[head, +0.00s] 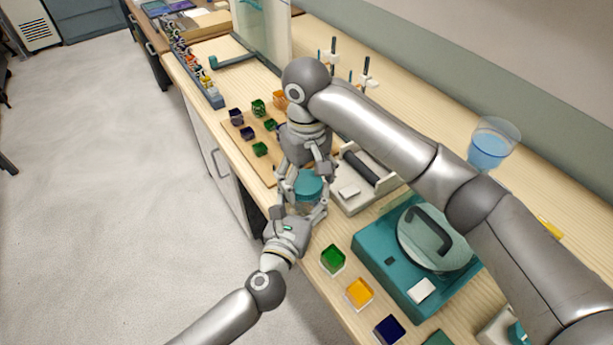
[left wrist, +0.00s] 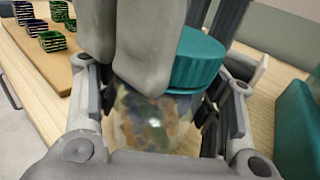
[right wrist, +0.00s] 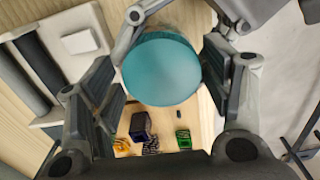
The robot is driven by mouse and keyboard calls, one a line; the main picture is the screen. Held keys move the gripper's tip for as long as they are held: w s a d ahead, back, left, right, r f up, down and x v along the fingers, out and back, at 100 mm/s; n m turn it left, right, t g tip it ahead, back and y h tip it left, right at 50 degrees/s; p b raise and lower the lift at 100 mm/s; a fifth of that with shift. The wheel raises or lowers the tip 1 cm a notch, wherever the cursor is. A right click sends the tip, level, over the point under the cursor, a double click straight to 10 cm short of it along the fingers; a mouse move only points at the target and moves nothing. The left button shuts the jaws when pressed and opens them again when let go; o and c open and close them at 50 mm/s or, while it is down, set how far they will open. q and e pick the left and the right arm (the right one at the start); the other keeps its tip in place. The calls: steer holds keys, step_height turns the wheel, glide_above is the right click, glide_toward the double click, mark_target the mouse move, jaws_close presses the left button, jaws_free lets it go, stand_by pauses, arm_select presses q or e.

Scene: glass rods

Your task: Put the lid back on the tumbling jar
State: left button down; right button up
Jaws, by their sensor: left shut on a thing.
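The jar (left wrist: 155,125) is clear, with mottled coloured contents, and stands upright at the bench's front edge. My left gripper (head: 302,211) is shut on the jar's body from the front. The teal lid (head: 308,184) is at the jar's top; it also shows in the left wrist view (left wrist: 200,62) and from above in the right wrist view (right wrist: 160,68). My right gripper (head: 304,180) points down over the jar, its fingers spread on either side of the lid, apparently with a gap at the left finger. Whether the lid is fully seated is hidden by the fingers.
A white device with a dark roller (head: 361,167) stands close right of the jar. A teal machine (head: 378,268) stands farther right. Small coloured trays (head: 333,259) lie in front of it.

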steer(key=shift+o, duration=0.3)
arm_select(q)
steer(key=shift+d, duration=0.1)
arm_select(e)
steer(key=shift+r, duration=0.55)
step_height(320, 180, up, 4)
steer(key=shift+f, duration=0.25)
steer(key=shift+c, duration=0.3)
steer(key=n, duration=0.2)
steer(key=r+n, duration=0.1)
steer(key=n, duration=0.2)
steer(key=shift+w+a+r+n, duration=0.1)
steer(key=shift+w+r+n, duration=0.05)
steer(key=shift+r+n, duration=0.25)
steer(key=n, duration=0.3)
steer(key=shift+r, duration=0.35)
steer(key=n, duration=0.2)
steer(key=r+n, duration=0.1)
steer(key=n, duration=0.1)
steer(key=shift+n, duration=0.4)
